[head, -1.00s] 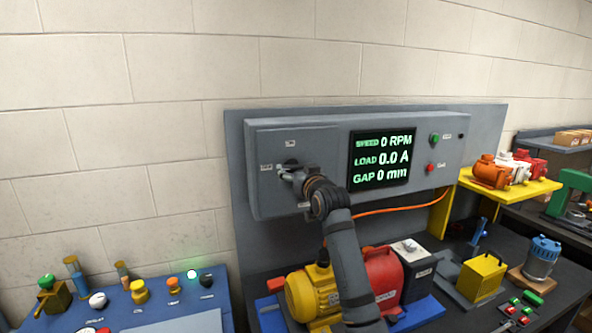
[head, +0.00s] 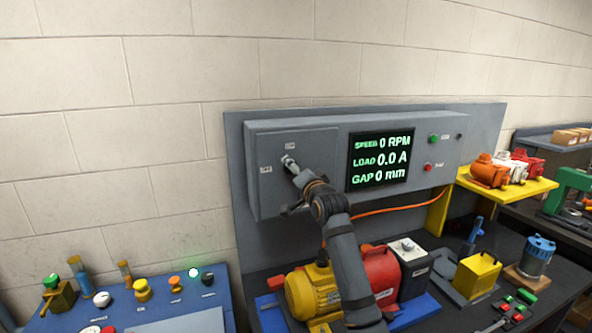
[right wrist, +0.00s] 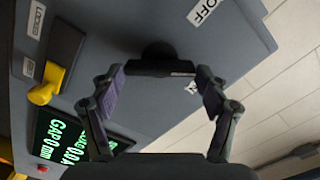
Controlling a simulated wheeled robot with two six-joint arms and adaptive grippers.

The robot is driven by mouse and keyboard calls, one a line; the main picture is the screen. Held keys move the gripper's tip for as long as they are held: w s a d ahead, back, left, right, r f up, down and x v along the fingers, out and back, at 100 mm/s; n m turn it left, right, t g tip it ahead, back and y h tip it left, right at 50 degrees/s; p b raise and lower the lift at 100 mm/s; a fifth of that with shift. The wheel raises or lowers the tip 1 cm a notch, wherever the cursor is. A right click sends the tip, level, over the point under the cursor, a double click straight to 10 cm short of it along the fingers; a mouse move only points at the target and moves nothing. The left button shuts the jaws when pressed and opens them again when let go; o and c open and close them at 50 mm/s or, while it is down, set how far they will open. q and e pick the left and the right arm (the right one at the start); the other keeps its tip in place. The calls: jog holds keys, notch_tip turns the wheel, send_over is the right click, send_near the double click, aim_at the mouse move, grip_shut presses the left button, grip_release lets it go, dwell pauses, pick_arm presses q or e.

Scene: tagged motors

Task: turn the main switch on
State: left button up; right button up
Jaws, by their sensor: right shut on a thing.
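The main switch (head: 289,161) is on the left part of the grey control box, and its dark handle (right wrist: 160,66) shows in the right wrist view. My right gripper (head: 296,171) is at the switch. In the right wrist view its fingers (right wrist: 160,92) sit at the two ends of the handle bar, shut on it. An OFF label (right wrist: 203,11) shows clear of the handle, and another label (right wrist: 192,88) is partly hidden by a finger. The display (head: 380,158) reads 0 RPM, 0.0 A and 0 mm. My left gripper is not in view.
Green (head: 433,139) and red (head: 428,168) buttons are right of the display. A yellow motor (head: 310,291) and a red one (head: 382,272) stand below my arm. A blue panel (head: 130,312) is lower left.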

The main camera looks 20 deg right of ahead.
jog(key=shift+m+p, duration=1)
jog(key=shift+m, duration=2.6)
jog(key=shift+f, duration=0.1)
jog(key=o, duration=1.1)
jog(key=shift+o, duration=0.2)
jog(key=s, duration=1.2)
jog(key=shift+d, duration=0.2)
